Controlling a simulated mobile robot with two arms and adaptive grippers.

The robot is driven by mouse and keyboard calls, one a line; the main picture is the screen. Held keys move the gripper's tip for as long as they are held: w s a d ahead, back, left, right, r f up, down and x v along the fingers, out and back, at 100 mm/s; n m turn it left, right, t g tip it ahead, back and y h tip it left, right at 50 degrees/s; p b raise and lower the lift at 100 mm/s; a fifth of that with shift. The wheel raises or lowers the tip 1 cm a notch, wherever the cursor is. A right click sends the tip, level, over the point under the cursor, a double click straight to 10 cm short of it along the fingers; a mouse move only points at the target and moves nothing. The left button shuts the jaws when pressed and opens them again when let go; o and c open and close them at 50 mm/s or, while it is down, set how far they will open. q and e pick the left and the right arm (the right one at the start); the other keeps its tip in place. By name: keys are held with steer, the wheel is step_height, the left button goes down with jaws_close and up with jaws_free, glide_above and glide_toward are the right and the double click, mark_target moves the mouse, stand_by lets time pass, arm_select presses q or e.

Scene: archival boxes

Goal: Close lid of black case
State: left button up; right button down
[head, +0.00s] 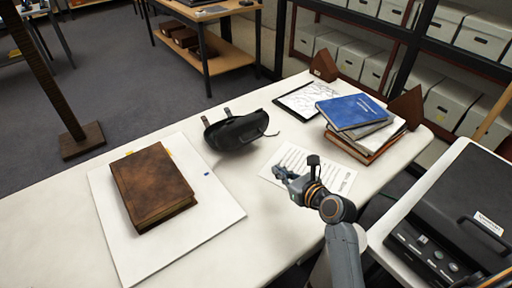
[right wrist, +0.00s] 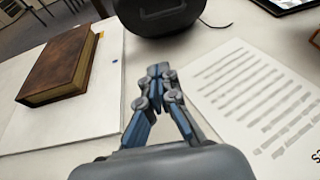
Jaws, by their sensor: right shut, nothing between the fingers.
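The black case (head: 236,131) sits on the white table, left of the printed sheet. It is rounded and dark, with two small light tabs at its upper edge and a thin cord at its right. In the right wrist view its near part with a handle-like bar (right wrist: 165,14) shows at the top, cut off by the frame. I cannot tell clearly how far its lid is open. My right gripper (head: 280,173) is shut and empty above the printed sheet, in front of the case and apart from it. Its closed fingers (right wrist: 157,70) point toward the case. My left gripper is not in view.
A brown book (head: 152,186) lies on a white board (head: 215,222) at left. A printed sheet (head: 325,172) lies by my right gripper. Stacked books (head: 352,111), a framed map (head: 305,98) and brown wedges stand behind. A black machine (head: 465,215) is at right.

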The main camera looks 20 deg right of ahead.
glide_toward(249, 135)
steer(key=shift+w+a+f+m, duration=0.4)
steer(key=shift+w+a+f, duration=0.6)
steer(key=shift+a+f, duration=0.25)
steer(key=shift+d, duration=0.1)
